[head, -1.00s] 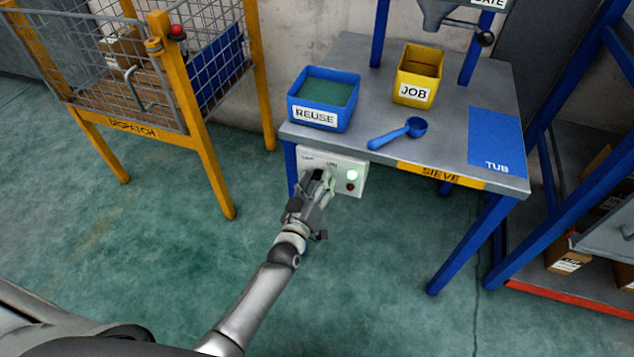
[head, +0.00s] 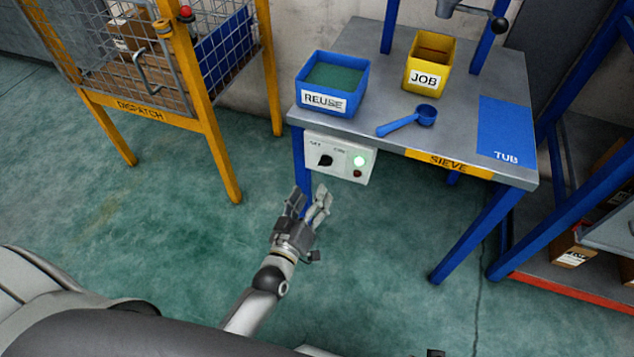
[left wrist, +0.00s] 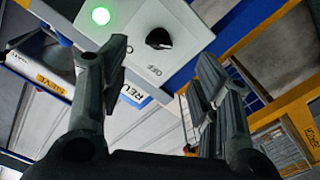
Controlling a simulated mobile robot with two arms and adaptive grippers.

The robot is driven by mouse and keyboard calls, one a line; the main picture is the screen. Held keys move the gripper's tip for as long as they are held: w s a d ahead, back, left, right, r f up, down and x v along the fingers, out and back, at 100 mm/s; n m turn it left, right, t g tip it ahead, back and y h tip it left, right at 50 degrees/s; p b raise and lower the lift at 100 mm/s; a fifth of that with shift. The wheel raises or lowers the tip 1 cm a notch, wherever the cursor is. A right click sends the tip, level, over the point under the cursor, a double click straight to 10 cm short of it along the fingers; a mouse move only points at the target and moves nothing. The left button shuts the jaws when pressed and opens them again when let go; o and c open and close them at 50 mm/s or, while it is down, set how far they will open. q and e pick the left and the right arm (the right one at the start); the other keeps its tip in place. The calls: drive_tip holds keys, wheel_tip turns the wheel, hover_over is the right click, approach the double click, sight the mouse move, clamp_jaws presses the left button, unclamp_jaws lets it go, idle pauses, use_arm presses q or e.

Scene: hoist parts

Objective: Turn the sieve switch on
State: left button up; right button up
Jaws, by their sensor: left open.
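The sieve switch is a black knob (head: 325,160) on a white control box (head: 342,172) under the left front of the sieve table. A green lamp (head: 359,160) on the box is lit, with a dark red one below it. In the left wrist view the knob (left wrist: 158,39) and the lit green lamp (left wrist: 101,15) also show, with an "OFF" label near the knob. My left gripper (head: 308,192) is open and empty, below and in front of the box, apart from the knob. My right gripper is not in view.
The sieve table (head: 460,120) holds a blue REUSE bin (head: 322,105), a yellow JOB bin (head: 424,85), a blue scoop (head: 410,119) and a blue TUB mat (head: 507,128). The yellow dispatch cage (head: 150,112) stands left. Floor in front is clear.

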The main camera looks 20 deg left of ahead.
use_arm(q)
drive_tip(key=shift+s, duration=1.15)
drive_tip(key=s+d+f+m+g+h, duration=0.1)
drive_tip(key=s+f+m+g, duration=0.25)
drive_tip(key=f, duration=0.45)
drive_tip(key=s+d+f+m+g+h, duration=0.1)
drive_tip(key=s+f+m+g, duration=0.1)
drive_tip(key=s+f+g, duration=0.4)
drive_tip(key=s+a+f+m+g+y+p, duration=0.1)
drive_tip(key=s+p, duration=0.4)
drive_tip(key=s, duration=0.5)
drive_tip(key=s+a+f+g+p, duration=0.4)
drive_tip(key=s+f+p, duration=0.2)
drive_tip(key=s, duration=0.4)
drive_tip(key=s+a+f+m+g+y+p, duration=0.1)
drive_tip(key=s+a+f+g+p, duration=0.1)
drive_tip(key=s, duration=0.8)
wheel_tip(320, 180, down, 2)
drive_tip(key=a+p, duration=0.1)
drive_tip(key=p, duration=0.2)
drive_tip(key=shift+a+f+m+y+p, duration=0.15)
drive_tip(key=shift+a+m+y+p, duration=0.05)
drive_tip(key=shift+m+y+p, duration=0.15)
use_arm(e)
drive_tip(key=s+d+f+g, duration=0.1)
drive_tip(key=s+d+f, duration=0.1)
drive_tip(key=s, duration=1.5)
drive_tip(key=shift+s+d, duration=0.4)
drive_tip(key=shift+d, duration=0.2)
